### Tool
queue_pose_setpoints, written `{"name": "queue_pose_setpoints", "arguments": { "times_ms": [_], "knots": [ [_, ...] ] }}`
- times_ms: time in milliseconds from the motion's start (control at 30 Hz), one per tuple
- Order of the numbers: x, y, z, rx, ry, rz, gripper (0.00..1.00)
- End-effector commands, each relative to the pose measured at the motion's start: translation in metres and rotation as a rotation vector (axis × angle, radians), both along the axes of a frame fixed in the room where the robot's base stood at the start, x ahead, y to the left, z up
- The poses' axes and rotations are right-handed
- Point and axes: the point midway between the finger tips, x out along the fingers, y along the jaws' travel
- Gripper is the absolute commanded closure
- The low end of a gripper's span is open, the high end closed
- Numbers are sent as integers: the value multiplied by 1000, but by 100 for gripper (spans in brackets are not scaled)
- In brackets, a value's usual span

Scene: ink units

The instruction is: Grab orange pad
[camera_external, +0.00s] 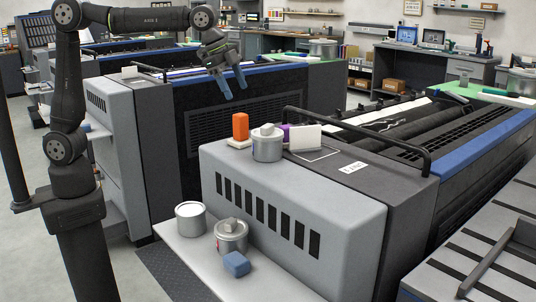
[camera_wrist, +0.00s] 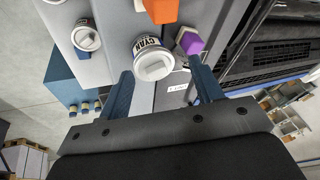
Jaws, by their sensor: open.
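The orange pad (camera_external: 240,126) is a small upright block on a white base on top of the grey machine housing. In the wrist view the orange pad (camera_wrist: 161,10) is at the top edge, partly cut off. My gripper (camera_external: 234,91) hangs above the pad in the outside view, its blue fingers pointing down. In the wrist view my gripper (camera_wrist: 161,68) has its fingers spread wide with nothing held. The pad lies beyond the fingertips, not between them.
A can labelled CYAN (camera_wrist: 151,58) and a purple block (camera_wrist: 191,43) stand close to the pad. A white card (camera_external: 306,138) and a black rail (camera_external: 360,140) are to the right. Two more cans (camera_external: 190,218) (camera_external: 231,237) and a blue block (camera_external: 236,264) sit on the lower shelf.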

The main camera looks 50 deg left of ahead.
Motion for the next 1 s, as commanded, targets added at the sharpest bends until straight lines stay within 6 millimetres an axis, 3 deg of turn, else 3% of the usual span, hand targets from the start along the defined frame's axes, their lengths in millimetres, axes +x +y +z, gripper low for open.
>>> {"name": "queue_pose_setpoints", "arguments": {
  "times_ms": [33,200,500,667,1000],
  "knots": [
    [11,2,2,45,36,-24,40],
    [30,16,13,177,171,-132,40],
    [39,29,20,257,289,-231,40],
    [38,30,-4,261,295,-233,40],
    [38,30,-76,260,293,-232,40]
  ]
}}
